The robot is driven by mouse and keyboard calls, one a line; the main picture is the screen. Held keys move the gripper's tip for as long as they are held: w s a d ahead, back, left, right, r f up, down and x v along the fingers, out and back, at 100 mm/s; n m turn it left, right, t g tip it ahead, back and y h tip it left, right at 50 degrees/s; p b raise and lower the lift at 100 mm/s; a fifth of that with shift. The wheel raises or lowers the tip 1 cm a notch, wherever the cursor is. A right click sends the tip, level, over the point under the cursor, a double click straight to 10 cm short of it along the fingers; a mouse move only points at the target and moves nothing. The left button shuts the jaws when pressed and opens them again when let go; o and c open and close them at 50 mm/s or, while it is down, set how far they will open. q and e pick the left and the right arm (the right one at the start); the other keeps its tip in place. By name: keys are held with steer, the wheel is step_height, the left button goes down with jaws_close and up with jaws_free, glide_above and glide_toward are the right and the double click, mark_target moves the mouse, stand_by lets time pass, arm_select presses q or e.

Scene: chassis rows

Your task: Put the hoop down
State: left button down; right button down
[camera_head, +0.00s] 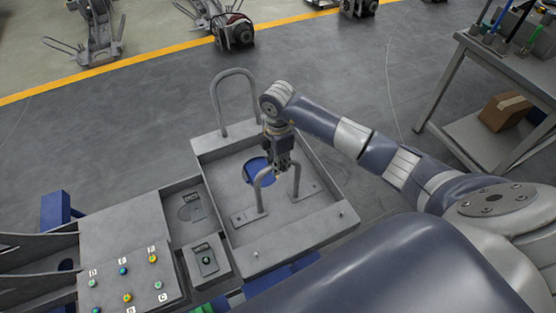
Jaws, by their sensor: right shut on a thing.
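My right gripper (281,164) points down over the grey tray (322,225). It is shut on the top of a grey tube hoop (260,197). The hoop stands upright, with its two legs ending at flat plates at the tray floor. I cannot tell whether the plates touch the floor. The fingers hide part of the hoop's top. A larger grey tube arch (214,102) rises upright at the tray's back edge, apart from the gripper. My left gripper is not in view.
A blue round part (258,172) lies in the tray behind the hoop. A panel with coloured buttons (127,272) and small compartments adjoins the tray's left. A workbench (490,62) with a cardboard box (505,111) below stands at the right.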

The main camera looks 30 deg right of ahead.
steer(key=shift+w, duration=0.1)
steer(key=c, duration=1.8)
jaws_free()
steer(key=shift+f, duration=0.1)
steer(key=o, duration=0.3)
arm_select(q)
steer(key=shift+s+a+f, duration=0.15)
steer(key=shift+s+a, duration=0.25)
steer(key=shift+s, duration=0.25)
